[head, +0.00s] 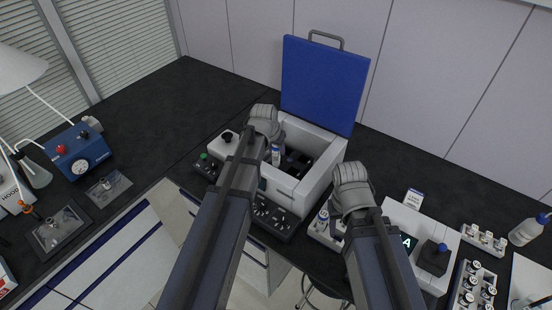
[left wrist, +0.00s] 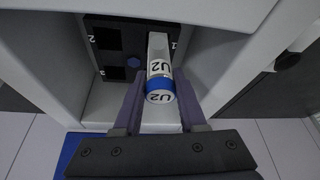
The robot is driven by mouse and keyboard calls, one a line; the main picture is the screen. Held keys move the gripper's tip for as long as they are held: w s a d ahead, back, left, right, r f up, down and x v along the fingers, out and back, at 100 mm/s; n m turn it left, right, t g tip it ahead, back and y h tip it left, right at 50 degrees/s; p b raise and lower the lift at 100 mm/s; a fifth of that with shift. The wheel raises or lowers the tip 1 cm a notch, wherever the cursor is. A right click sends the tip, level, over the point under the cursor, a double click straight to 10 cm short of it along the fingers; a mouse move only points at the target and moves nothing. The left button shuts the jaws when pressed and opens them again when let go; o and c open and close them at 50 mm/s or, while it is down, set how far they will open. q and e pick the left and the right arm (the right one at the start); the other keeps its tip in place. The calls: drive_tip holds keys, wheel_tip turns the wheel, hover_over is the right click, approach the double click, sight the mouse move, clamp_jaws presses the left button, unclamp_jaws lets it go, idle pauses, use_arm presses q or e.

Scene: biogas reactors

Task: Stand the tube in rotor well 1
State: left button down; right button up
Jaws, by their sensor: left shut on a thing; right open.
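My left gripper (head: 273,146) is over the open white centrifuge (head: 318,178). In the left wrist view my left gripper (left wrist: 160,112) is shut on the tube (left wrist: 160,68), a pale tube marked U2 with a blue band. The tube's far end is at the well marked 1 on the black rotor (left wrist: 118,38); how deep it sits in that well, if at all, I cannot tell. The tube shows small in the head view (head: 276,156). My right gripper (head: 338,222) is open, low beside a small tube rack (head: 320,236); its fingers are mostly hidden by the arm.
The blue lid (head: 322,85) stands open behind the centrifuge. A control panel with knobs (head: 268,217) lies in front. At right are a white device with a display (head: 425,240), tube racks (head: 484,240) and a bottle (head: 528,230). The black bench at back left is clear.

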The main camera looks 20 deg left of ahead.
sight(276, 156)
use_arm(q)
drive_tip(key=shift+f+b, duration=1.65)
drive_tip(key=shift+f, duration=0.15)
drive_tip(key=shift+f, duration=0.2)
drive_tip(key=shift+c, duration=2.3)
unclamp_jaws()
drive_tip(key=shift+r, duration=0.1)
drive_tip(key=d+p+v, duration=0.1)
drive_tip(key=p+v, duration=1)
drive_tip(key=v, duration=0.1)
drive_tip(key=s+d+g, duration=0.1)
drive_tip(key=s+d, duration=0.1)
drive_tip(key=s, duration=0.1)
drive_tip(key=s+d+m, duration=0.1)
drive_tip(key=s+d, duration=0.2)
drive_tip(key=s+d+f+g, duration=0.1)
drive_tip(key=s+d, duration=0.2)
drive_tip(key=shift+s+g, duration=0.1)
drive_tip(key=shift+g, duration=0.2)
drive_tip(key=s+d+m+g+y, duration=0.1)
drive_tip(key=s+d, duration=0.4)
drive_tip(key=s, duration=0.5)
drive_tip(key=shift+g+y, duration=0.4)
drive_tip(key=shift+g, duration=0.2)
drive_tip(key=shift+f, duration=0.1)
